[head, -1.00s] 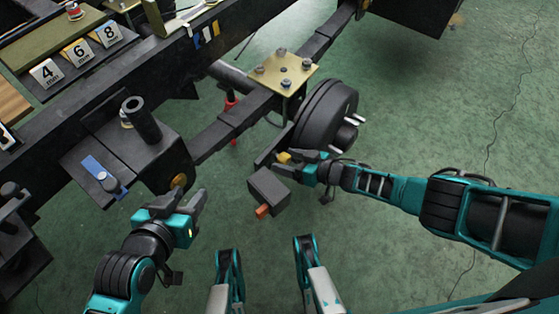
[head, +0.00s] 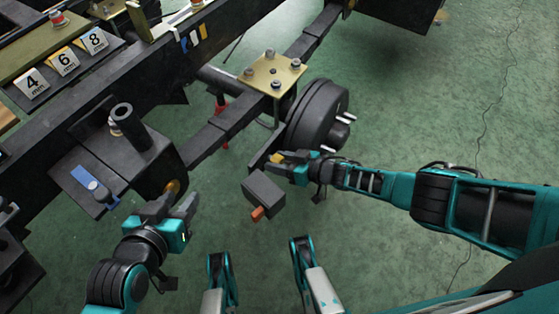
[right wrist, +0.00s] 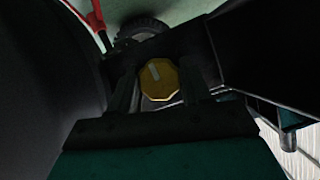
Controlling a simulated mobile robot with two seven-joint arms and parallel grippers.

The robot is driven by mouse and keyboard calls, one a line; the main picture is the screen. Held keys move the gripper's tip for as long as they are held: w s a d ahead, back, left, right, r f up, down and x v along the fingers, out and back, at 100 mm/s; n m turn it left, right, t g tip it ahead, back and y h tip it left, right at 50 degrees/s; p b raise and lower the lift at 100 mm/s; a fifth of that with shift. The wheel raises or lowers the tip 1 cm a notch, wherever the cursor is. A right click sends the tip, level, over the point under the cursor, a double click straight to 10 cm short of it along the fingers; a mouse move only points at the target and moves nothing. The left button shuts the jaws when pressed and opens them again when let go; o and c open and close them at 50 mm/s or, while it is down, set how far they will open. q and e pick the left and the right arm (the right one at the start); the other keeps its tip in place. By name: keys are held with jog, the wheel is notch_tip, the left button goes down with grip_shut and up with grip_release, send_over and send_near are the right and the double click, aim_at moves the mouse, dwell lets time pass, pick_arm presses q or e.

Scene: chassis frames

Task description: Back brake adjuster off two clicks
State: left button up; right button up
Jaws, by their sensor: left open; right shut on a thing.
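The adjuster is a small yellow faceted knob (right wrist: 159,79) with a pale mark on its face, seen between the fingers in the right wrist view. It also shows as a yellow spot (head: 278,158) just below the black brake drum (head: 315,113) in the head view. My right gripper (head: 284,161) is shut on this knob, and its fingers hide the knob's sides. My left gripper (head: 181,202) is open and empty, close to a brass round part (head: 172,188) at the chassis block's lower edge. I cannot tell whether it touches that part.
A dark box (head: 263,186) with an orange tab (head: 257,213) sits just below my right gripper. A brass plate with bolts (head: 272,72) lies on the axle beside the drum. Number cards (head: 63,61) stand at upper left. Green floor is clear at right.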

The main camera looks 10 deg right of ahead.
jog(key=shift+c, duration=0.2)
jog(key=shift+n+t+h, duration=0.5)
jog(key=shift+n, duration=0.4)
jog(key=shift+s+a+n+t+h, duration=0.1)
jog(key=shift+n+t+h, duration=0.3)
jog(key=shift+n, duration=0.5)
jog(key=shift+n+t+h, duration=0.4)
jog(key=shift+n+t, duration=0.1)
jog(key=shift+n, duration=0.4)
jog(key=shift+n+t+h, duration=0.3)
jog(key=shift+n+t, duration=0.4)
jog(key=shift+n, duration=0.4)
